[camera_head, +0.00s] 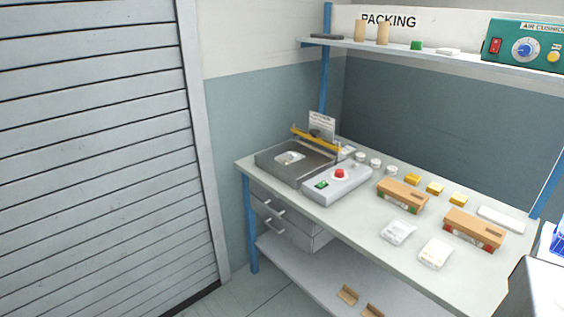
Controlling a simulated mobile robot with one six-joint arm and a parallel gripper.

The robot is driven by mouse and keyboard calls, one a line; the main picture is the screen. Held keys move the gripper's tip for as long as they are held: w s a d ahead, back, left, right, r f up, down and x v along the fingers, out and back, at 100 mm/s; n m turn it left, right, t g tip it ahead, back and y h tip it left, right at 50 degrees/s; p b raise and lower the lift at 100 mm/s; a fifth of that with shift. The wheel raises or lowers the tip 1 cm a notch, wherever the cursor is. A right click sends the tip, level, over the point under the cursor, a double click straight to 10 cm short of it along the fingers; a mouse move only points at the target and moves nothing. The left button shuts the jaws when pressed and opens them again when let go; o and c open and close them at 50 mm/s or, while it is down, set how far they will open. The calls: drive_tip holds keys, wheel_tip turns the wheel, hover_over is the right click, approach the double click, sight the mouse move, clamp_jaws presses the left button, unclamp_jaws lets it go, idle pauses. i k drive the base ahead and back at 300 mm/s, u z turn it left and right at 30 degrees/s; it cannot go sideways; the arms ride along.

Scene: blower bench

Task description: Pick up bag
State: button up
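Two small whitish packets that look like bags lie flat on the bench's front part. One bag (397,231) lies in front of a brown box, and the other bag (435,252) lies to its right, nearer the front edge. A third pale packet (289,158) lies in the grey tray of the machine (268,163) at the bench's left end. I cannot tell which one the task means. My gripper is not in view.
The bench (340,213) also holds a control box (338,185) with a red button, two brown cartons (402,195) (474,230), yellow blocks and white round pieces. A shelf (400,47) hangs above. A pale block (545,290) stands at bottom right. The front-left bench strip is clear.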

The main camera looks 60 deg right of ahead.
sight(289, 157)
drive_tip(key=z, duration=0.15)
drive_tip(key=i, duration=0.9)
drive_tip(key=u, duration=0.1)
